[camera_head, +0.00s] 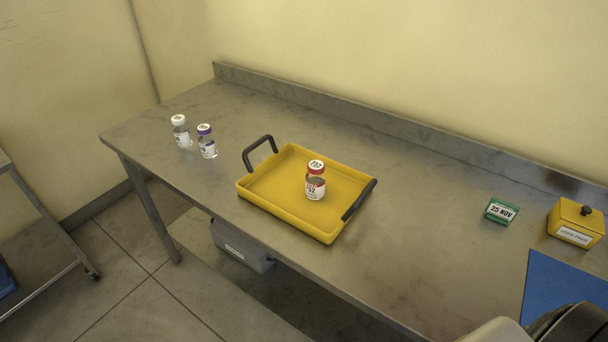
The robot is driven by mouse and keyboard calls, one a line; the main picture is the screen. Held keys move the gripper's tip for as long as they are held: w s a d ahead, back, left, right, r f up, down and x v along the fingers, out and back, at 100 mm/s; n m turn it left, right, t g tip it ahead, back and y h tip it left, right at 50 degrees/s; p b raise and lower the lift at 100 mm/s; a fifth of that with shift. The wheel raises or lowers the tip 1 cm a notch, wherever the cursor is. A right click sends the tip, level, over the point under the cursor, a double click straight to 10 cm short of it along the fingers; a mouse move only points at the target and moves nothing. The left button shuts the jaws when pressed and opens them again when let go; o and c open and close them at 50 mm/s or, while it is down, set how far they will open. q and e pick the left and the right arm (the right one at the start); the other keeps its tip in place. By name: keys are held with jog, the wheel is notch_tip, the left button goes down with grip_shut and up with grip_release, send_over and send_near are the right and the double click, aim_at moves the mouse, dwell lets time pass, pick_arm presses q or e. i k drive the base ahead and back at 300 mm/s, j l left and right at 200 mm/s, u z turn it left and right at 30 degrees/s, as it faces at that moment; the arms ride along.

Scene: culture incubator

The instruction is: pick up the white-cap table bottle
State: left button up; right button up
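The white-cap bottle (181,131) stands upright on the metal table (420,215) near its left end. It is clear with a white label. A purple-cap bottle (207,141) stands close to its right. A red-cap bottle (315,180) stands upright in the yellow tray (268,203), which has two black handles. Neither gripper is in view. A pale and dark shape at the bottom right edge may be part of my arm, and no fingers show there.
A green date block (501,211) reading 25 NOV, a yellow lidded box (576,222) and a blue mat (562,290) are on the right. A raised ledge runs along the table's back. A grey bin (240,246) is below the table. A cart (40,215) stands at left.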

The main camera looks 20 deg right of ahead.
aim_at(181, 130)
jog(key=i+j+z, duration=0.1)
jog(key=z, duration=0.5)
jog(key=i+j+z, duration=0.15)
jog(key=j, duration=0.2)
jog(key=i+j+z, duration=0.15)
jog(key=j, duration=0.15)
jog(key=i+j+z, duration=0.15)
jog(key=j, duration=0.25)
jog(key=j+z, duration=0.15)
jog(key=j, duration=0.2)
jog(key=i+j+z, duration=0.15)
jog(key=j, duration=0.25)
